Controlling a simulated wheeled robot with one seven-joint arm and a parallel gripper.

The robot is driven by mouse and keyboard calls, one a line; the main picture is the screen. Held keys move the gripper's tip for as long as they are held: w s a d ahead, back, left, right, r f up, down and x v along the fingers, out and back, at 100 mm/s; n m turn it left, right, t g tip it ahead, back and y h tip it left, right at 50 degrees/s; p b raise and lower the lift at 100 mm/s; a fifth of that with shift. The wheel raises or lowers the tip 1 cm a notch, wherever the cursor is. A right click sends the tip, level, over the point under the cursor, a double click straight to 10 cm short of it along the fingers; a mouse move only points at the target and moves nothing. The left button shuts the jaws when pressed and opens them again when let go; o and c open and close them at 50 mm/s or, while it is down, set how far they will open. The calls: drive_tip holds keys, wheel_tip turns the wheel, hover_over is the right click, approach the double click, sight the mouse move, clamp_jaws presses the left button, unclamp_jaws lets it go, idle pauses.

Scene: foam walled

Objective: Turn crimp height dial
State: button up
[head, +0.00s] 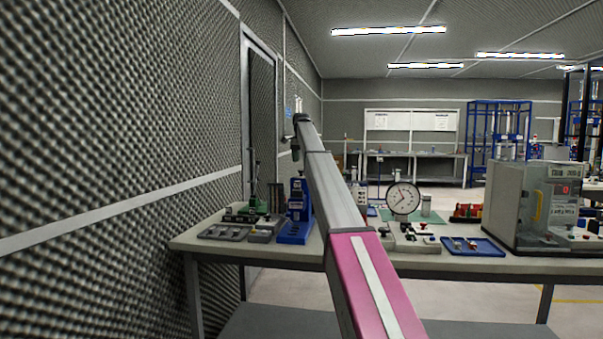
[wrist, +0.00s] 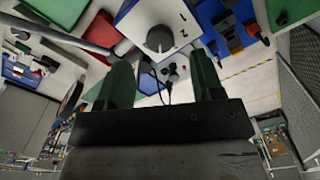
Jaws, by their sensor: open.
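In the wrist view a round grey dial (wrist: 160,38) sits on the pale face of a box with blue sides (wrist: 133,8). Dark numerals are printed beside it. My gripper (wrist: 161,70) is open, its two green fingers apart and nothing between them. The dial appears beyond the fingertips, roughly centred between them, and the fingers do not touch it. In the head view my arm reaches over the bench and hides part of it; I cannot make out the dial there.
The bench (head: 300,254) carries a blue press-like device (head: 296,215), a round gauge (head: 403,198), a blue tray (head: 473,246) and a large grey machine (head: 520,205). A foam wall (head: 110,130) runs close along the left. In the wrist view, blue and red parts (wrist: 228,25) lie right of the dial.

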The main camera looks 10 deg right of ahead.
sight(301, 171)
wheel_tip(301, 171, down, 6)
drive_tip(key=shift+f, duration=0.15)
drive_tip(key=c, duration=0.9)
